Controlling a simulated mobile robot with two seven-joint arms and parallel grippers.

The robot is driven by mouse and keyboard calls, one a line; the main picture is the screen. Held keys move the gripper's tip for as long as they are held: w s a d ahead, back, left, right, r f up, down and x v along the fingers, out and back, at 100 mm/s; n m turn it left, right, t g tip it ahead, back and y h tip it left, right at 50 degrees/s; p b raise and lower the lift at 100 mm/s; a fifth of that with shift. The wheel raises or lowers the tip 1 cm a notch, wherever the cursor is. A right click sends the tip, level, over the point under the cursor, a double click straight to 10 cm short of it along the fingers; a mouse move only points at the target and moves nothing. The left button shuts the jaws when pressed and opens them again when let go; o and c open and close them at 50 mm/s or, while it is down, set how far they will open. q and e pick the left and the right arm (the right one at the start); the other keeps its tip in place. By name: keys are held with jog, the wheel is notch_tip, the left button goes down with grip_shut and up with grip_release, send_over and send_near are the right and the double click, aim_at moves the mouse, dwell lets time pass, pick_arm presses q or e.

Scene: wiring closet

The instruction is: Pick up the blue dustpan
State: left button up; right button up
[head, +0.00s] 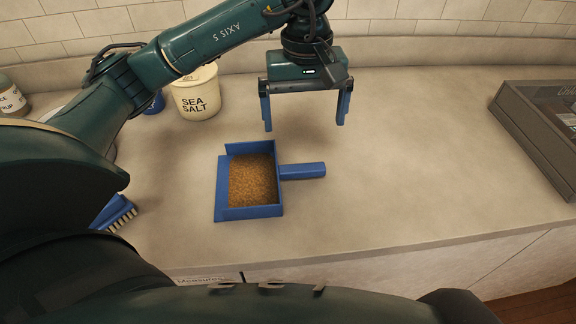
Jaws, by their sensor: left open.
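The blue dustpan (281,211) lies flat on the counter in the middle of the head view. Its pan is filled with brown, grainy material, and its short blue handle points right. My left gripper (305,122) is open and empty, with blue fingers pointing down. It hangs above the counter, beyond the dustpan and a little to the right of the pan, apart from the handle. My right gripper is not in view.
A cream tub labelled SEA SALT (196,95) stands at the back left. A blue brush (115,212) lies at the left, partly hidden by my arm. A grey case (540,130) lies at the right. The counter (410,170) right of the handle is clear.

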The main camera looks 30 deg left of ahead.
pick_arm(q)
send_over(301, 167)
notch_tip(301, 167, down, 7)
jog(key=shift+s+a+f, duration=0.1)
jog(key=shift+f+p, duration=1)
jog(key=shift+f, duration=1.8)
jog(key=shift+c, duration=0.6)
jog(key=c, duration=0.9)
notch_tip(301, 167, up, 10)
jog(key=b, duration=0.2)
jog(key=s+f+m, duration=0.1)
jog(key=f+m, duration=0.1)
jog(key=s+d+f+m+p, duration=0.1)
jog(key=m, duration=0.2)
jog(key=s+f+m, duration=0.1)
jog(key=f+m, duration=0.1)
jog(key=shift+d+f, duration=0.25)
jog(key=shift+f, duration=0.05)
